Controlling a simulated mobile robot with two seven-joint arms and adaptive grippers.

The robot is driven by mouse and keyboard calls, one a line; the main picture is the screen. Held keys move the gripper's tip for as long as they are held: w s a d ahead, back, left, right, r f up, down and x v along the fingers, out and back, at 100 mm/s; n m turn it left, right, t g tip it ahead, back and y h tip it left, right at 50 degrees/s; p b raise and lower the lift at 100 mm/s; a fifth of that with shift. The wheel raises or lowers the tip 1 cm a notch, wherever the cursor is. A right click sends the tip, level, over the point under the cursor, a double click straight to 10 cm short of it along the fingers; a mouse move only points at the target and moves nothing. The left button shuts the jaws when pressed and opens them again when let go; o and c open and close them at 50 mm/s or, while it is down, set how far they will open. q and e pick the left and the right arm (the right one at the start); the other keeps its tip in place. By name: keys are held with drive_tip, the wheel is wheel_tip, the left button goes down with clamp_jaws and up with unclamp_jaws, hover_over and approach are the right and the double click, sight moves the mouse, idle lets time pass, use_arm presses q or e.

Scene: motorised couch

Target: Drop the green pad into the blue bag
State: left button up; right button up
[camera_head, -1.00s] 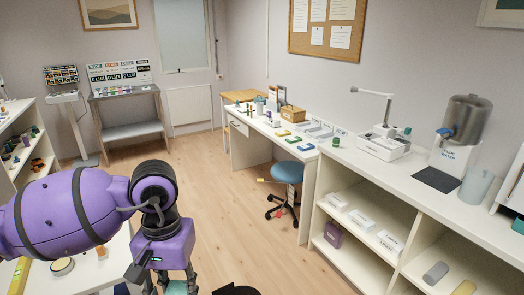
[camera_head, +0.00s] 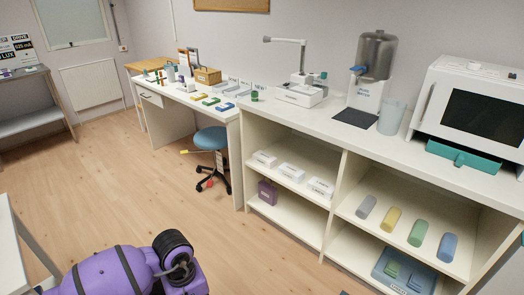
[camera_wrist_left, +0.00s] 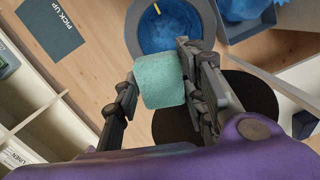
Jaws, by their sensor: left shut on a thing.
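The green pad (camera_wrist_left: 158,82) is a pale green rounded block in the left wrist view. My left gripper (camera_wrist_left: 162,100) is shut on it, with one finger on each side. Behind the pad is a round grey-rimmed bin with a blue lining, which looks like the blue bag (camera_wrist_left: 168,28). In the picture the pad overlaps its near edge; the height between them is unclear. In the head view only my purple left arm shows at the bottom, and its gripper is out of frame. My right gripper is in neither view.
A crumpled blue thing (camera_wrist_left: 243,9) sits in a grey-blue box at the wrist view's upper right. A "PICK UP" mat (camera_wrist_left: 57,28) lies on the floor. In the head view, shelves (camera_head: 333,215) hold coloured pads (camera_head: 418,233) and a blue tray (camera_head: 380,268). A blue stool (camera_head: 212,138) stands left of them.

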use_arm(q)
drive_tip(key=s+a+f+n+b, duration=0.1)
drive_tip(key=f+b, duration=0.3)
drive_tip(key=f, duration=0.7)
drive_tip(key=s+a+f+n+b, duration=0.2)
drive_tip(key=a+f+b, duration=0.1)
drive_tip(key=f, duration=0.9)
drive_tip(key=shift+s+b, duration=0.15)
drive_tip(key=shift+b, duration=0.4)
drive_tip(key=o, duration=1.2)
drive_tip(key=r, duration=1.2)
drive_tip(key=shift+w+a, duration=0.4)
